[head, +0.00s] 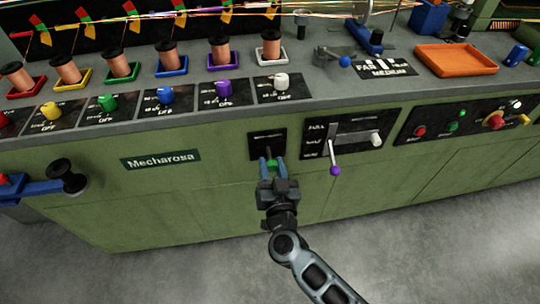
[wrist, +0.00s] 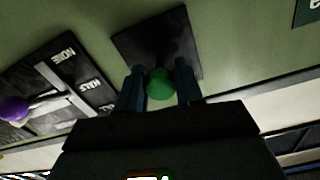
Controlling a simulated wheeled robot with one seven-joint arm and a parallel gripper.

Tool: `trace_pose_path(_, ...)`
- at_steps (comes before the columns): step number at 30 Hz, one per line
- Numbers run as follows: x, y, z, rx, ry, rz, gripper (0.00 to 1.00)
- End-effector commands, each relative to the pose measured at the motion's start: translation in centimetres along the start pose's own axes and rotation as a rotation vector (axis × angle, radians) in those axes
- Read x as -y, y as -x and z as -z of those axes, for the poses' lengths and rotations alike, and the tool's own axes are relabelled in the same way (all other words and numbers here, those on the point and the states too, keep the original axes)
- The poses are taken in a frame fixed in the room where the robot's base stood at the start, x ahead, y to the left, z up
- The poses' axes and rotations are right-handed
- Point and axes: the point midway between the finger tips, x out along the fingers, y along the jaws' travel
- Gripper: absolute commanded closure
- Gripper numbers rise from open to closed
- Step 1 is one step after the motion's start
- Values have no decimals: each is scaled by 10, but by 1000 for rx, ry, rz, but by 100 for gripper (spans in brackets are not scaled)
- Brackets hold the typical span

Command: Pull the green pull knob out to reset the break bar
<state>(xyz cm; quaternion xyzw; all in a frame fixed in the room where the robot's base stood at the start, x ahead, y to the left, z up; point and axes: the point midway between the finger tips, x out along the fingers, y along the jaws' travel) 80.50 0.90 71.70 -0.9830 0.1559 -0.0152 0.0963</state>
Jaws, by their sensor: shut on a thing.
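The green pull knob (head: 271,163) sits in front of a small black plate (head: 267,142) on the green front panel of the machine. In the wrist view the knob (wrist: 160,84) shows as a round green end with the black plate (wrist: 157,43) behind it. My gripper (head: 272,168) is at the knob, its two blue fingers on either side and shut on it. In the wrist view the fingers of my gripper (wrist: 160,88) flank the knob. A dark stem shows faintly behind the knob; how far it stands out is hard to tell.
Right of the knob is a lever panel (head: 352,133) with a purple-ended lever (head: 335,170) hanging close to my gripper. Further right is a button panel (head: 464,120). A blue bracket with a black roller (head: 68,176) juts out at left. Coloured knobs and spools line the bench above.

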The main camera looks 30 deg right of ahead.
Motion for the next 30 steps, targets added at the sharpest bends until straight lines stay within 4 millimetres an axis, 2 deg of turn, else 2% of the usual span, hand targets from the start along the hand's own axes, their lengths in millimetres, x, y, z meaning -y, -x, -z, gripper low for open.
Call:
trace_pose_path(2, 0, 7, 1, 2, 1, 0, 100)
trace_pose_path(9, 0, 8, -1, 2, 1, 1, 100)
trace_pose_path(10, 0, 8, -2, 2, 1, 1, 63)
trace_pose_path(18, 0, 7, -1, 1, 0, 1, 39)
trace_pose_path(26, 0, 8, 0, 1, 0, 1, 39)
trace_pose_path(30, 0, 23, -1, 3, 0, 1, 39)
